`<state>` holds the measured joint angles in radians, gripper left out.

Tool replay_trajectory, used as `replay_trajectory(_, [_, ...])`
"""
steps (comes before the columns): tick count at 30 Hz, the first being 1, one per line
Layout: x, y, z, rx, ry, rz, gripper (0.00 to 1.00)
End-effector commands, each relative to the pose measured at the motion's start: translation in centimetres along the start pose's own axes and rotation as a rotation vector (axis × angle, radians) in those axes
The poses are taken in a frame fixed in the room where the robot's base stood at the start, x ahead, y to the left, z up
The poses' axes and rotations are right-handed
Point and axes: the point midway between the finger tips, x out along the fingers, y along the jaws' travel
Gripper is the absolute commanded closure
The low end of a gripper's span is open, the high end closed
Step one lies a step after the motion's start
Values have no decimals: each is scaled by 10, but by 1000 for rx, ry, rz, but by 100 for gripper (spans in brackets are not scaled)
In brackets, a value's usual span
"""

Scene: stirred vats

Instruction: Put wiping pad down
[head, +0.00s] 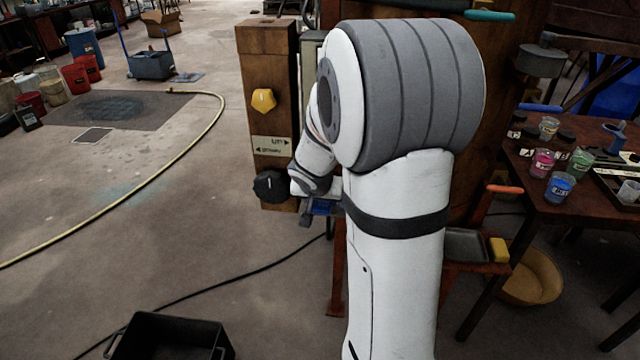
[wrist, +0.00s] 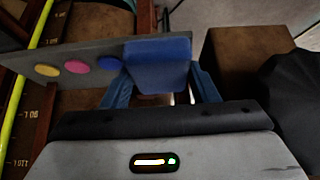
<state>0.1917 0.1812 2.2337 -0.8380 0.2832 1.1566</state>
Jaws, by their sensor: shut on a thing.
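My gripper (wrist: 160,90) is shut on a blue block-like pad (wrist: 157,62), which sits between its two blue fingers in the wrist view. I take this for the wiping pad. In the head view the pad is a small blue patch (head: 322,208) beside the lower part of the wooden post, mostly hidden by my arm. A grey strip with yellow, pink and blue round spots (wrist: 108,63) lies behind the pad in the wrist view. I cannot tell whether the pad touches it.
A wooden post (head: 268,140) carries a yellow knob (head: 264,100) and a black knob (head: 269,185). At right, a red shelf holds a metal tray (head: 466,244) and a yellow block (head: 499,250). A table (head: 530,190) bears several jars. A black bin (head: 172,338) stands on the floor.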

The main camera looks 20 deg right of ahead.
Motion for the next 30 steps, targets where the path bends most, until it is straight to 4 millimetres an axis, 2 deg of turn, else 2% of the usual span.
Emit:
replay_trajectory(5, [7, 1, -12, 2, -1, 1, 64])
replay_trajectory(11, [24, 1, -40, 2, -2, 2, 64])
replay_trajectory(14, [37, 1, -30, 0, -2, 1, 64])
replay_trajectory(28, [42, 2, -27, 3, 0, 1, 64])
replay_trajectory(29, [40, 2, -28, 3, 0, 1, 44])
replay_trajectory(30, [40, 2, -28, 3, 0, 1, 40])
